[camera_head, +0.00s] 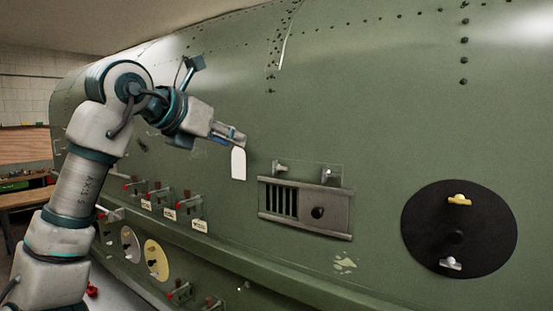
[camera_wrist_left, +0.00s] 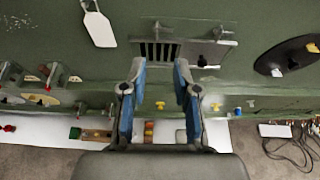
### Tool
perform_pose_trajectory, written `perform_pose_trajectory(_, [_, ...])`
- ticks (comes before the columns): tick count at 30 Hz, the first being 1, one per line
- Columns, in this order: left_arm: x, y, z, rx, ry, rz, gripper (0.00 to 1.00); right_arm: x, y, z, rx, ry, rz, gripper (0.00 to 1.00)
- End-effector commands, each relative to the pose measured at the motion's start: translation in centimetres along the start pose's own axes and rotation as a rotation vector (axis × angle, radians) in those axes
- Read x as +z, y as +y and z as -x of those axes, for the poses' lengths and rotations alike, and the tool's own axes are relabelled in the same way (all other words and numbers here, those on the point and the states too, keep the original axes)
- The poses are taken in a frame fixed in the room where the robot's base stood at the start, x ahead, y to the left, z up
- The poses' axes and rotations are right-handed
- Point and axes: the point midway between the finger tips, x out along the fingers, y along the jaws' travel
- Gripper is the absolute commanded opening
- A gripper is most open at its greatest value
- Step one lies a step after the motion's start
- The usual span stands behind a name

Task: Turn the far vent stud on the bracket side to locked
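The vent (camera_head: 340,212) is a grey slatted panel with a dark round knob on the green fuselage. Two metal studs sit at its top edge, a left stud (camera_head: 280,168) and a right stud (camera_head: 328,173). In the left wrist view the vent (camera_wrist_left: 190,50) is beyond the fingers, with the left stud (camera_wrist_left: 157,28) and right stud (camera_wrist_left: 222,34) above it. I cannot tell which stud is the far one on the bracket side, or their lock state. My left gripper (camera_head: 240,139) is up and left of the vent, apart from it; its fingers (camera_wrist_left: 159,75) are open and empty.
A white tag (camera_head: 238,164) hangs just below the left gripper in the head view. A black oval panel (camera_head: 420,235) with yellow and silver studs is at right. Red-tipped latches (camera_head: 187,201) line the lower left. Bare skin surrounds the vent.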

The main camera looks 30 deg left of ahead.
Motion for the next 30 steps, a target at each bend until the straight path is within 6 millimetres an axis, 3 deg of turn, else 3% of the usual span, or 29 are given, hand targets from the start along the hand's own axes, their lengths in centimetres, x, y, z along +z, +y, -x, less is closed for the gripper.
perform_pose_trajectory(3, [0.0,0.2,-3.5,0.001,0.009,0.001,0.3,2.3,-0.4,0.4,-0.005,-0.032,0.0,0.4])
perform_pose_trajectory(7, [0.0,0.1,-6.9,0.001,0.011,0.001,0.3,3.2,-0.7,0.9,-0.008,-0.046,0.0,0.4])
perform_pose_trajectory(11, [0.1,0.0,-9.9,0.0,0.01,0.0,0.3,2.1,-1.1,1.4,-0.013,-0.033,-0.003,0.4])
perform_pose_trajectory(15, [0.1,-0.3,-12.6,0.001,0.008,-0.002,0.3,-0.4,-1.2,1.9,-0.014,0.004,-0.005,0.4])
perform_pose_trajectory(20, [0.2,-0.4,-14.6,0.0,0.005,-0.002,0.3,-1.1,-1.0,2.3,-0.012,0.014,-0.005,0.4])
perform_pose_trajectory(30, [-0.1,0.0,-15.9,-0.001,0.004,0.001,0.3,1.6,-0.6,2.6,-0.008,-0.026,-0.001,0.4])
